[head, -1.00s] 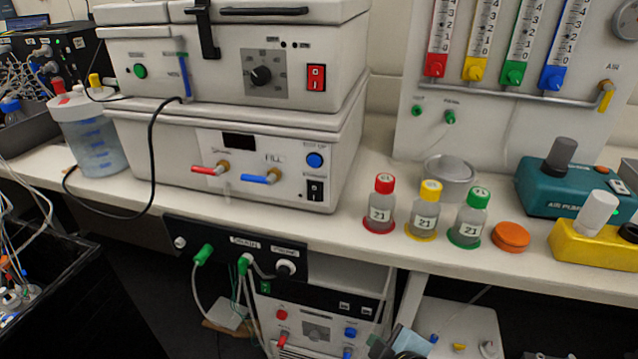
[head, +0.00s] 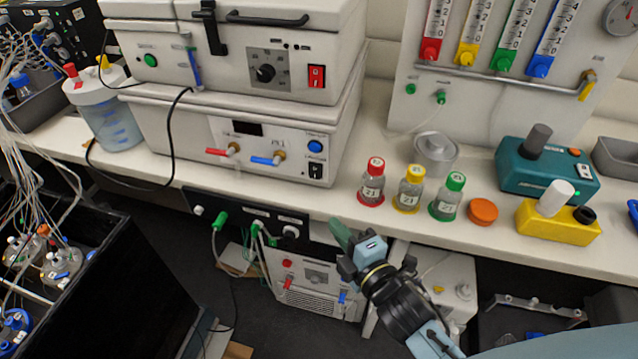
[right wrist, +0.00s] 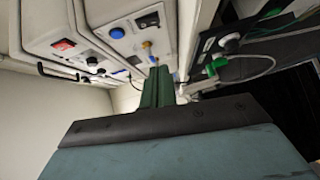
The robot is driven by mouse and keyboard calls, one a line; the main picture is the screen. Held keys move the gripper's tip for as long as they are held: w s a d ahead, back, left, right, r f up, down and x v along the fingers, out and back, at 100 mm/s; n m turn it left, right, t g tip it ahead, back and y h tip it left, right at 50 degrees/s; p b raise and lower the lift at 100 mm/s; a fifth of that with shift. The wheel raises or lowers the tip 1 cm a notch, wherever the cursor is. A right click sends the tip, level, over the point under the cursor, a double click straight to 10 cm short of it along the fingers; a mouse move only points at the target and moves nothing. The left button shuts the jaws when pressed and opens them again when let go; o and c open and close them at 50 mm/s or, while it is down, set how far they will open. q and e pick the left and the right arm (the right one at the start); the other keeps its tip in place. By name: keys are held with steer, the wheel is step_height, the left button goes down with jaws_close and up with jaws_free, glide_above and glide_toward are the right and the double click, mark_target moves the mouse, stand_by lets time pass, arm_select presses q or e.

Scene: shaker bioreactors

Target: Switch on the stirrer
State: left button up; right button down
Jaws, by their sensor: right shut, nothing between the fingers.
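No label that I can read names the stirrer. The upper white unit (head: 220,50) has a black dial (head: 265,73) and a red rocker switch (head: 317,76). The lower white unit (head: 185,140) has a blue button (head: 314,146) and a black rocker switch (head: 316,170). My right gripper (head: 340,232) is shut and empty, with green fingers, in front of the bench edge and below the lower unit's switch. In the right wrist view its fingers (right wrist: 157,88) point towards the units, apart from the black switch (right wrist: 148,20). My left gripper is not in view.
Red, yellow and green capped bottles (head: 410,188) stand right of the units. A teal air pump (head: 545,168) and a yellow box (head: 555,224) stand farther right. A black panel with green plugs (head: 220,219) hangs under the bench edge. A black cable crosses the left side.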

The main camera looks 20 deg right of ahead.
glide_toward(310, 177)
steer(key=w+a, duration=0.2)
steer(key=a, duration=0.1)
steer(key=w, duration=0.1)
steer(key=w+d, duration=0.1)
steer(key=shift+w+d+f, duration=0.1)
steer(key=shift+w+f, duration=0.1)
steer(key=shift+w, duration=0.2)
steer(key=shift+w+d+f, duration=0.1)
steer(key=shift+w+d, duration=0.25)
steer(key=shift+w, duration=0.1)
